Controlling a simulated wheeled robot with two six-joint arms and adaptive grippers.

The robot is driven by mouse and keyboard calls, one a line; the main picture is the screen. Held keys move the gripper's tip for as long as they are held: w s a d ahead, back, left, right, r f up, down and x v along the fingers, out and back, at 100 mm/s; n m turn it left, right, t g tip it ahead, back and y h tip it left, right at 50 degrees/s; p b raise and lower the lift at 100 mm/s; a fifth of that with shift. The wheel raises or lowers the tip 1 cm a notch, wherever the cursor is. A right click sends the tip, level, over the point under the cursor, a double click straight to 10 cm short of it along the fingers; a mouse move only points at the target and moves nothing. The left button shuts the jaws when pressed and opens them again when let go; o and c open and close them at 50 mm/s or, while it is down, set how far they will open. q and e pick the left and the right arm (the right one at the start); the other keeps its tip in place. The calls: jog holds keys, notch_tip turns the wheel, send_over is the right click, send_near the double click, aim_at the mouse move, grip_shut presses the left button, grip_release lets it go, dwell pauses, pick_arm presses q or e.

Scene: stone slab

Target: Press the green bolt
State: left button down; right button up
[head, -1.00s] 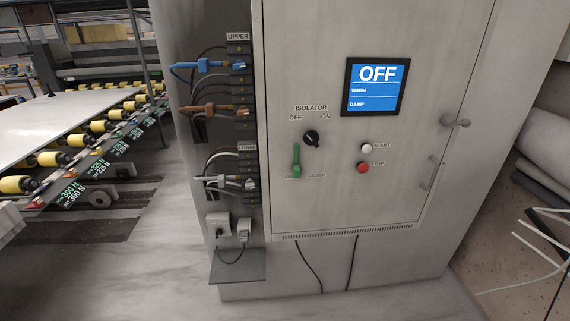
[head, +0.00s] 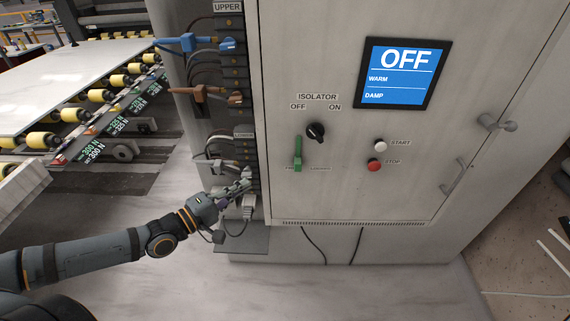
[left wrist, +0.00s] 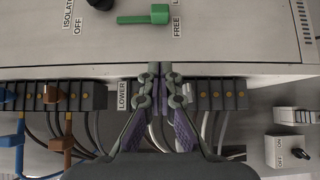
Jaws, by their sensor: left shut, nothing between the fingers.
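The green bolt (head: 298,153) is on the cabinet front, below the isolator knob (head: 315,131). It stands upright in the head view, with partly legible lettering including "FREE" under it. In the left wrist view the green bolt (left wrist: 145,17) lies across the top, its thicker end to the right. My left gripper (head: 246,180) is shut and empty, in front of the lower terminal strip at the cabinet's left side. It is left of and below the bolt, apart from it. In the left wrist view its fingers (left wrist: 158,68) point up toward the cabinet edge. My right gripper is in neither view.
The white start button (head: 380,146) and red stop button (head: 374,166) are right of the bolt. The screen (head: 403,73) reads OFF. Blue (head: 192,44) and brown (head: 187,92) connectors stick out at left. A small shelf (head: 243,243) is below my gripper.

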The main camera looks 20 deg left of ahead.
pick_arm(q)
jog(key=b, duration=0.9)
send_near(294, 163)
jog(key=w+a, duration=0.1)
jog(key=a, duration=0.2)
jog(key=x, duration=0.3)
jog(key=shift+w+d+r, duration=0.15)
jog(key=shift+d, duration=0.2)
jog(key=shift+w+d+p, duration=0.25)
jog(key=shift+d+p, duration=0.05)
jog(key=shift+d, duration=0.65)
jog(key=shift+w+d+p, duration=0.2)
jog(key=shift+d+p, duration=0.1)
jog(key=shift+d, duration=0.6)
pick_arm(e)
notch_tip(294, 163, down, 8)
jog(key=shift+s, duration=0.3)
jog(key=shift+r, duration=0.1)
